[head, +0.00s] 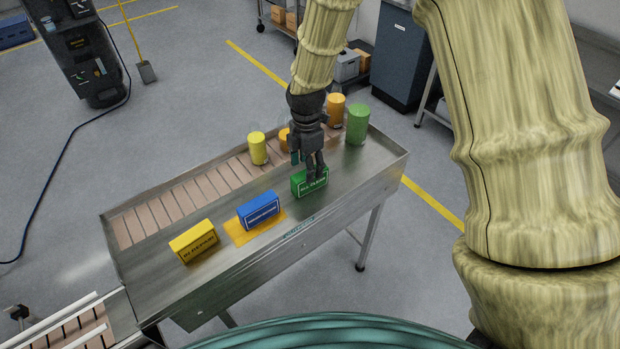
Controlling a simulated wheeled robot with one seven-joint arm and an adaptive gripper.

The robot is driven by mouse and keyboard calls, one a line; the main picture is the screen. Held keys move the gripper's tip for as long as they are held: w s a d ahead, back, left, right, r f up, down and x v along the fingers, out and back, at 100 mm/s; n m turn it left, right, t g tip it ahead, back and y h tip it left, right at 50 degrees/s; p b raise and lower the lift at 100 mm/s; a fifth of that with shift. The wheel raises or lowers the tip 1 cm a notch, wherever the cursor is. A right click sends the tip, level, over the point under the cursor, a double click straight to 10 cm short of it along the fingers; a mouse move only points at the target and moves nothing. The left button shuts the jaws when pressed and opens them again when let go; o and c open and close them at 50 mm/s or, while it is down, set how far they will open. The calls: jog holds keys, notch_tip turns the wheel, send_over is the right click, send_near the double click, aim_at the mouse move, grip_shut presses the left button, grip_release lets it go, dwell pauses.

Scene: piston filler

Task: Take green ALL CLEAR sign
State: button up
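The green ALL CLEAR sign (311,187) stands on the steel table (350,185), toward its right part. My gripper (316,177) points down right at the top of the sign, and its dark fingers overlap the sign's upper edge. I cannot tell whether the fingers are closed on it or only around or in front of it. Part of the sign's top is hidden behind the fingers.
A blue sign (259,210) on a yellow mat (238,232) and a yellow sign (194,241) stand to the left. Behind are a yellow cylinder (257,148), a green cylinder (358,124) and orange cylinders (336,109) near my gripper. The table's front right is clear.

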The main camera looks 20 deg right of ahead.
jog(key=shift+d+f+p, duration=0.25)
jog(key=shift+f+p, duration=0.35)
jog(key=shift+f, duration=0.4)
jog(key=shift+d+f+p, duration=0.2)
jog(key=shift+f+p, duration=0.35)
jog(key=shift+f, duration=0.4)
jog(key=shift+w+f, duration=0.1)
jog(key=shift+f, duration=0.55)
jog(key=c, duration=1.1)
